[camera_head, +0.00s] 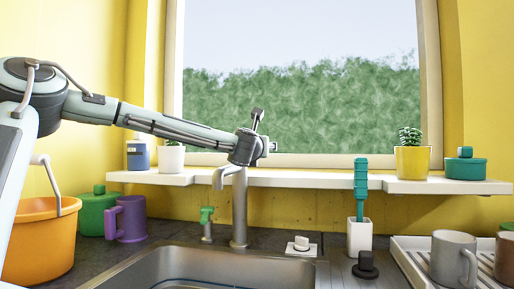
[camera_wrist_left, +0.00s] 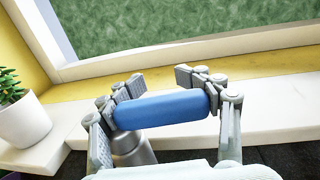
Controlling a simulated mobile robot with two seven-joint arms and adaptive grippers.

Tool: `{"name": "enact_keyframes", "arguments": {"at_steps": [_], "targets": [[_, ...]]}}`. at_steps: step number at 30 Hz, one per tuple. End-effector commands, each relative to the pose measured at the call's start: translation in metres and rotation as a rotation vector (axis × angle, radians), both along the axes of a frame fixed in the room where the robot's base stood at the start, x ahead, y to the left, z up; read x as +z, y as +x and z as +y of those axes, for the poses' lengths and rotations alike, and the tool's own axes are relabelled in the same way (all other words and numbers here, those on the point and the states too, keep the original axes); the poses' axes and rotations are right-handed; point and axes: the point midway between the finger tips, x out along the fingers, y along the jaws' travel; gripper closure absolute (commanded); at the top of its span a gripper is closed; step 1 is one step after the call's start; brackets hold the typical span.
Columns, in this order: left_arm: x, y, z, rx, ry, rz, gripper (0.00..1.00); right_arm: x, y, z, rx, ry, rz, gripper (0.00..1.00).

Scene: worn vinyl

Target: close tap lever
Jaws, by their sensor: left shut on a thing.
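The grey metal tap (camera_head: 239,215) stands upright behind the sink, its spout (camera_head: 219,178) pointing left. My left arm reaches in from the left, and my left gripper (camera_head: 266,149) is at the top of the tap. In the left wrist view the blue tap lever (camera_wrist_left: 162,109) lies crosswise between the fingers of my left gripper (camera_wrist_left: 165,106), which are shut on its two ends. The grey tap body (camera_wrist_left: 133,150) shows below the lever. In the head view the lever is hidden behind my gripper. My right gripper is not in view.
A small green-topped spout (camera_head: 207,222) stands left of the tap. The white window shelf (camera_head: 310,179) runs close behind, with a potted plant (camera_head: 171,158) at its left. The metal sink (camera_head: 220,262) is in front. A white holder with a teal brush (camera_head: 361,190) stands right.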

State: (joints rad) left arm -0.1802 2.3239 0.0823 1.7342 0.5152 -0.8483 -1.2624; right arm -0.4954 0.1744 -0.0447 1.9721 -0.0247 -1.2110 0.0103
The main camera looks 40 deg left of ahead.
Motion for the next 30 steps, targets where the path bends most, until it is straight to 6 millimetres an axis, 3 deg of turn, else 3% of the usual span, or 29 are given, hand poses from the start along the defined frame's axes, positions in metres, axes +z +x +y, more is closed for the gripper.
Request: {"name": "enact_keyframes", "arguments": {"at_steps": [14,18,23,24,30], "targets": [[0.001,-0.001,0.000,-0.015,-0.002,0.000,0.95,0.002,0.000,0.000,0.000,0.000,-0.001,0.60],[0.002,-0.002,-0.004,-0.100,-0.004,-0.002,0.96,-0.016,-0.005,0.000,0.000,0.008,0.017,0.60],[0.000,-0.002,-0.005,-0.111,-0.001,-0.001,0.97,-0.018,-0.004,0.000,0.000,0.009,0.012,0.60],[0.000,-0.002,-0.005,-0.111,-0.001,-0.001,0.44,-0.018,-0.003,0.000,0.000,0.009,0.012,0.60],[0.000,-0.002,-0.005,-0.111,0.000,0.000,0.19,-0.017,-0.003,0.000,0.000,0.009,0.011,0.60]]}}
